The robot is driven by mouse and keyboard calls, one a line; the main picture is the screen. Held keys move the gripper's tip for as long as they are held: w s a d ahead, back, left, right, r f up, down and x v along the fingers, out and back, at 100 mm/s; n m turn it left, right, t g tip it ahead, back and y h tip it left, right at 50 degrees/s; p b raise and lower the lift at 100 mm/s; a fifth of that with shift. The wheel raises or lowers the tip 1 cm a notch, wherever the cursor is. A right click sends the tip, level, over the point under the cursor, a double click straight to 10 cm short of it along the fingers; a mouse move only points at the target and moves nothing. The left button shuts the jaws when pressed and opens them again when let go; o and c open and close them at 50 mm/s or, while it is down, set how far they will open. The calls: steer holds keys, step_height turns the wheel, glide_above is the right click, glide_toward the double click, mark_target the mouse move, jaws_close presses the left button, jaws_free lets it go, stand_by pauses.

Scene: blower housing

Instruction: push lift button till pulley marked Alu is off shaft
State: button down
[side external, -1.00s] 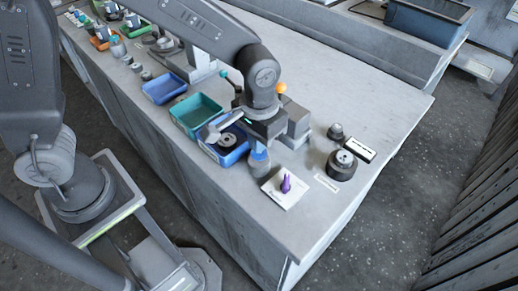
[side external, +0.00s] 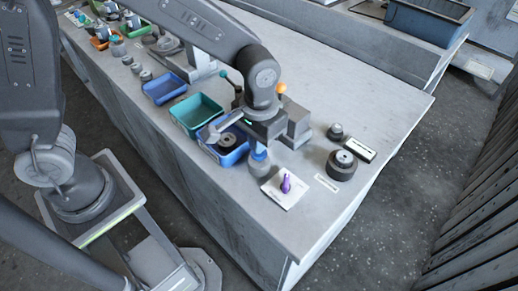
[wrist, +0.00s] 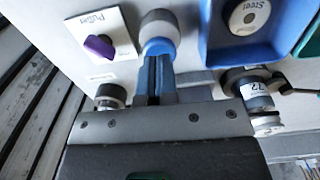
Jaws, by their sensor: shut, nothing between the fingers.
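My gripper (wrist: 156,64) is shut and empty, with its narrow dark-blue fingers together. Its tips overlap the blue part of a round grey-and-blue piece (wrist: 160,24) in the wrist view. I cannot tell whether they touch it. This piece also shows below my gripper in the side view (side external: 260,170). I cannot pick out a pulley marked Alu; no such marking is legible.
A blue bin (wrist: 206,40) holds a disc marked Steel (wrist: 250,14). A teal bin (side external: 197,114) is beside it. A dark cylinder (side external: 341,168) stands to the right. A part labelled 72 (wrist: 256,92) is near my gripper.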

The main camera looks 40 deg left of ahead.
steer(key=shift+f, duration=1.2)
steer(key=shift+r, duration=1.25)
steer(key=shift+f, duration=0.1)
